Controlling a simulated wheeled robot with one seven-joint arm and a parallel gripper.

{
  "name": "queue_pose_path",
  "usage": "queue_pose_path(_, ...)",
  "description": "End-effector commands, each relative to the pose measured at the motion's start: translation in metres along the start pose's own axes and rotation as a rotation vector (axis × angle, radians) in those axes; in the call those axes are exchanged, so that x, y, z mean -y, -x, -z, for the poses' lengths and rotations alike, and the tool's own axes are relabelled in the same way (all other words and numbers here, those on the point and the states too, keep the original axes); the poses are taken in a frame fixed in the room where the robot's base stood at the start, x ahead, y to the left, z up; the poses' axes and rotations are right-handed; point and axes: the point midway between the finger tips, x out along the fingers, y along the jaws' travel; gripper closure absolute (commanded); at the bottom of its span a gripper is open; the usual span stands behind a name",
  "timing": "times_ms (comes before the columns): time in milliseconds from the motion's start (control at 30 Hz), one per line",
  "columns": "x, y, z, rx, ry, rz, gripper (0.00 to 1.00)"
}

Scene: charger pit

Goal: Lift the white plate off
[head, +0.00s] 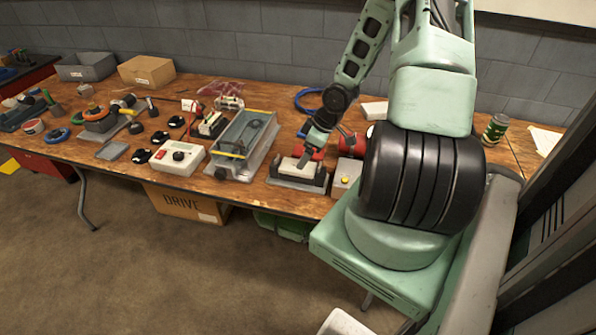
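A small white plate (292,170) lies on a dark, low base (297,183) near the front edge of the wooden table, right of the large grey tray. My arm reaches down from above, and my gripper (305,161) is at the plate, over its middle and far side. The fingers are small and partly merge with the plate in this view. I cannot tell whether they touch it or how far apart they are. Part of the plate's far side is hidden behind my gripper.
A grey tray (228,165) with a clear top stands left of the plate. A white box with knobs (177,158) is further left. Red cylinders stand behind, and a grey box with a yellow button (345,178) is close on the right. The table is crowded.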

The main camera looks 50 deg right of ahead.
Motion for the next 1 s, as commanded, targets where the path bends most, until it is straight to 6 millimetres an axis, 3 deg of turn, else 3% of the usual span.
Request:
queue_pose_path(400, 0.001, -0.048, -0.002, 0.001, 0.0, 0.002, 0.18)
queue_pose_path(700, 0.001, -0.052, -0.002, 0.0, -0.001, -0.001, 0.18)
queue_pose_path(900, 0.001, -0.052, -0.002, 0.0, -0.001, -0.001, 0.68)
queue_pose_path(1000, 0.001, -0.052, -0.002, 0.0, -0.001, -0.001, 0.69)
